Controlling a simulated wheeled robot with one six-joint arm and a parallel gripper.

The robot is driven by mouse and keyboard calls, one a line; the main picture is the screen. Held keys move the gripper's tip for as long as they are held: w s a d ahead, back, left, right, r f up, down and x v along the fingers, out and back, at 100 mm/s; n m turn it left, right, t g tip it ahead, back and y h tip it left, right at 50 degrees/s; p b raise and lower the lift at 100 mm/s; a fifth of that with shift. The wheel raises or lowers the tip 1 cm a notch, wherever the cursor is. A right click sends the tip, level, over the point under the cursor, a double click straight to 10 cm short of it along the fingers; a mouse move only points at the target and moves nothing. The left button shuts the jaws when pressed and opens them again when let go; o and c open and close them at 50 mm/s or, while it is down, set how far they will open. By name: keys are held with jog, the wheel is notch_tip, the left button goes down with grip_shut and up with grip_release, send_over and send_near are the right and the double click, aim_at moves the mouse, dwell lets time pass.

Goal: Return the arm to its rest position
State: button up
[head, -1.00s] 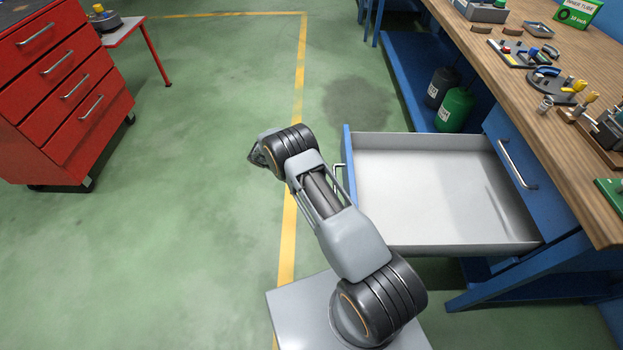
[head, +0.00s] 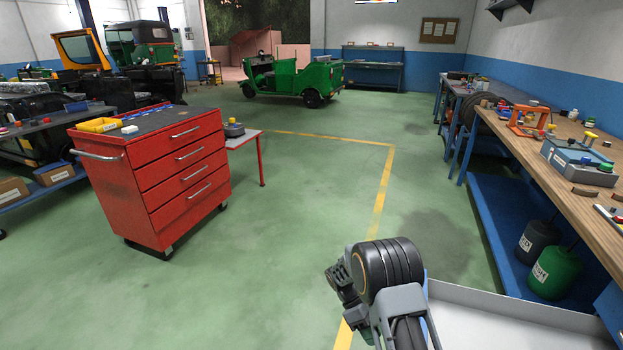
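My arm rises from the bottom edge of the head view, bent at a thick black ringed joint, just left of the open drawer (head: 510,312). A dark, angular end part, which seems to be my gripper (head: 342,285), shows at the left of that joint. It points down and is partly hidden by the arm. Its fingertips cannot be made out, and no held object can be seen.
The open drawer juts out from the wooden workbench (head: 545,160) on the right. A red tool cabinet (head: 150,180) on casters stands to the left, beside a small red-legged table (head: 245,138). A green rickshaw (head: 295,78) is at the back. The middle floor is clear.

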jog(key=s+r+m+t+y+p, duration=0.2)
jog(key=s+r+m+t+p, duration=0.1)
jog(key=r, duration=1)
jog(key=s+r+m+t+y+p, duration=0.2)
jog(key=s+r+m+t+p, duration=0.2)
jog(key=r, duration=0.9)
jog(key=s+r+m+t+y+p, duration=0.2)
jog(key=s+r+m+t+p, duration=0.2)
jog(key=r, duration=0.9)
jog(key=s+m+p, duration=0.1)
jog(key=m+p, duration=0.2)
jog(key=shift+s+a+r, duration=0.2)
jog(key=shift+s, duration=0.1)
